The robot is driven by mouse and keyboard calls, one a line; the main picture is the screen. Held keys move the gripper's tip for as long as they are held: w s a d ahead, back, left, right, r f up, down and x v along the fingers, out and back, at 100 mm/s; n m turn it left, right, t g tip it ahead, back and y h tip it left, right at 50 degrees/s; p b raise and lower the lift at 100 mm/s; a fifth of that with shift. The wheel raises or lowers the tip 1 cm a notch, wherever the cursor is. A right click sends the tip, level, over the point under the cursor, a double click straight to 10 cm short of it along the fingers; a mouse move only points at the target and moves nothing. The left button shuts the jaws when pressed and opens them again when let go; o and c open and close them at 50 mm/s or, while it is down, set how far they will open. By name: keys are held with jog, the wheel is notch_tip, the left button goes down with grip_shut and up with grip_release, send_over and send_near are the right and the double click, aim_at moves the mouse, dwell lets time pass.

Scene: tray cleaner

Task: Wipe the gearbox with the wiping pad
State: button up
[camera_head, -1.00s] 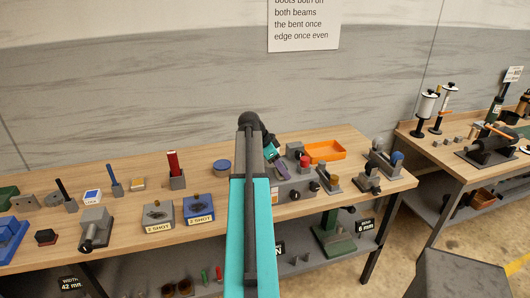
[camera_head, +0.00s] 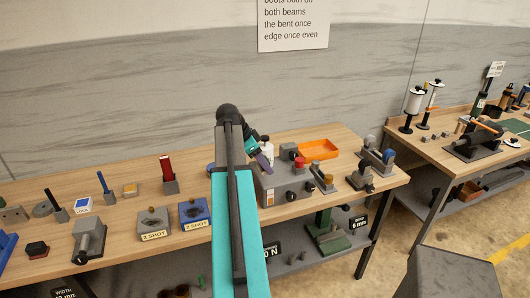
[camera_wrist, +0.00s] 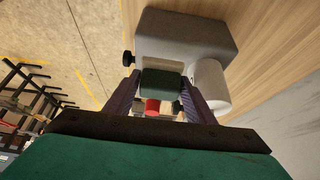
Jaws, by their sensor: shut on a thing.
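A dark green block, seemingly the wiping pad (camera_wrist: 162,86), sits between the two purple fingers of my gripper (camera_wrist: 161,79) in the wrist view. My gripper is shut on it. A grey housing, which looks like the gearbox (camera_wrist: 185,38), lies just beyond the pad, with a black knob at its left and a pale cylinder at its right. Whether the pad touches it, I cannot tell. In the head view my gripper (camera_head: 264,162) is at the left end of the grey housing (camera_head: 280,183), which has a red knob on top. My arm hides part of that area.
An orange tray (camera_head: 318,149) lies behind the housing. Small fixtures (camera_head: 361,178) stand to its right. Two shot-labelled boxes (camera_head: 154,222) and a grey block with a cylinder (camera_head: 88,240) stand to the left. A second bench (camera_head: 430,150) is at the right.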

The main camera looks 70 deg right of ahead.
jog(key=shift+r+p, duration=0.65)
jog(key=shift+r, duration=1.2)
